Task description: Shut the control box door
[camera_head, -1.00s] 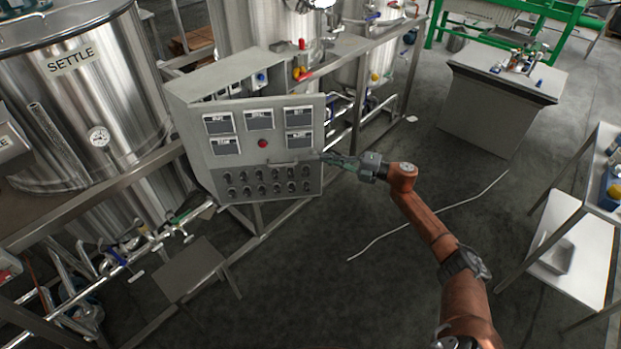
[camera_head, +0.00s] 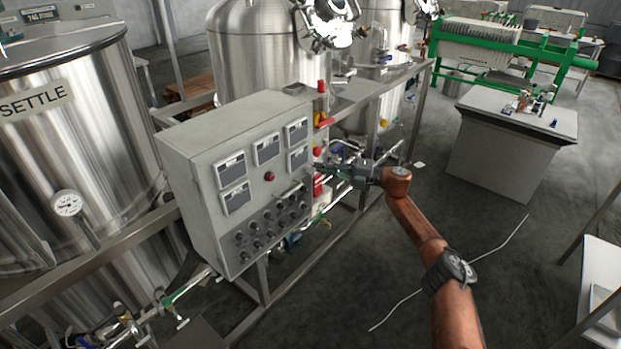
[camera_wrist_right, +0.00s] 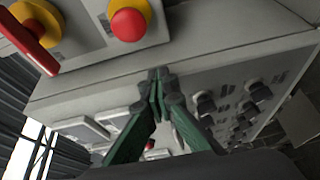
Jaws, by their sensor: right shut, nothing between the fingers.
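The control box (camera_head: 200,135) is a grey cabinet on a metal frame. Its door (camera_head: 212,213) carries several meters, a red button and rows of black knobs. In the head view the door lies against the box front, with no clear gap showing. A small bar handle (camera_head: 288,191) sits below the meters. My right gripper (camera_head: 318,169) is shut and empty beside the door's right edge. In the right wrist view its green fingertips (camera_wrist_right: 158,82) are together at the door's edge; whether they touch it I cannot tell. My left gripper is not in view.
The settle tank (camera_head: 70,140) stands left of the box. Pipes and valves run below and behind it. A red and yellow button (camera_wrist_right: 128,22) sits close to my right fingers. A grey bench (camera_head: 505,150) stands at the right. The floor between is open, with a white cable (camera_head: 450,275).

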